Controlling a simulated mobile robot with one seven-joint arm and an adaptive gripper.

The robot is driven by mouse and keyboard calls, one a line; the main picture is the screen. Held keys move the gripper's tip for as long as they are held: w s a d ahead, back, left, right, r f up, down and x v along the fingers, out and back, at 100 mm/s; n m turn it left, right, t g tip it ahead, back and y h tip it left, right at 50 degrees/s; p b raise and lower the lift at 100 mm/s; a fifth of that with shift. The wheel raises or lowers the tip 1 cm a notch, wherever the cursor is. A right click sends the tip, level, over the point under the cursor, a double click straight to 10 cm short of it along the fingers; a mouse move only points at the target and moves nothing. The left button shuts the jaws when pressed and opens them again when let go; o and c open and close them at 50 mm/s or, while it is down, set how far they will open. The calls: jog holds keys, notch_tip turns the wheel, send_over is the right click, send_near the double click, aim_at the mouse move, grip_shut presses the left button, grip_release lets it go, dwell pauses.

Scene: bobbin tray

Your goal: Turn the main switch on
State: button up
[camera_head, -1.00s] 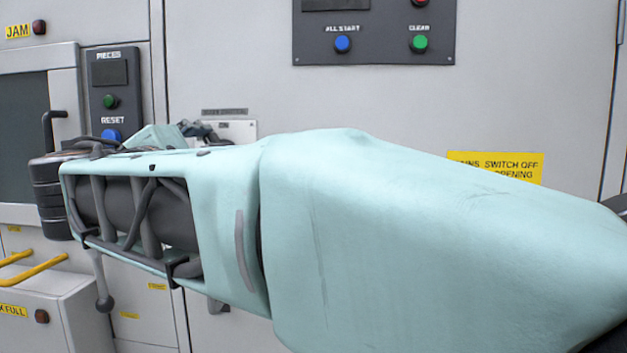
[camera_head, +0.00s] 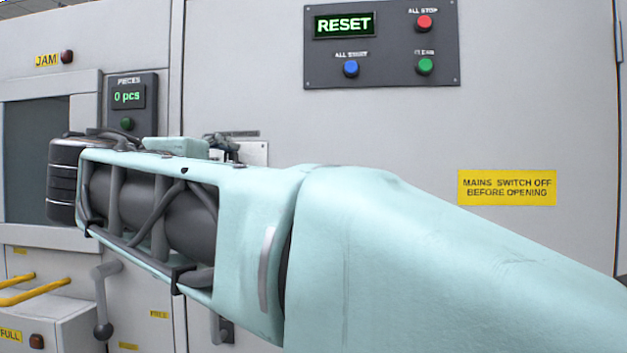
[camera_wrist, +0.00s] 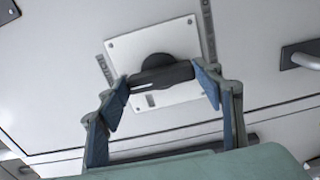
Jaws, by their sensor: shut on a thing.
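The main switch is a black round knob with a crossbar handle (camera_wrist: 160,75) on a white plate (camera_wrist: 182,40) in the wrist view. My gripper (camera_wrist: 164,80) is shut on the crossbar, with one finger at each end. The crossbar lies almost level in that picture. In the head view only the edge of the plate (camera_head: 256,153) shows, behind my arm and gripper, so the handle is largely hidden there.
A control panel (camera_head: 383,75) above has a lit green RESET display (camera_head: 343,25) and red, blue and green buttons. A counter (camera_head: 127,96) reads 0 pcs. A yellow mains-switch warning label (camera_head: 507,187) is at right. Yellow rails (camera_head: 35,290) stick out lower left.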

jog(key=shift+r, duration=0.1)
jog(key=o, duration=1.2)
jog(key=shift+c, duration=0.2)
jog(key=shift+o, duration=0.4)
jog(key=r, duration=1)
jog(key=shift+w+r, duration=0.2)
jog(key=shift+w, duration=0.2)
jog(key=shift+a, duration=0.1)
jog(key=shift+g+h, duration=0.3)
jog(key=shift+g, duration=0.5)
notch_tip(320, 180, down, 6)
jog(key=shift+w+a+f, duration=0.15)
jog(key=shift+c, duration=0.4)
jog(key=s, duration=1.2)
jog(key=shift+s+a+f, duration=0.2)
jog(key=shift+a+f, duration=0.15)
jog(key=shift+f, duration=0.05)
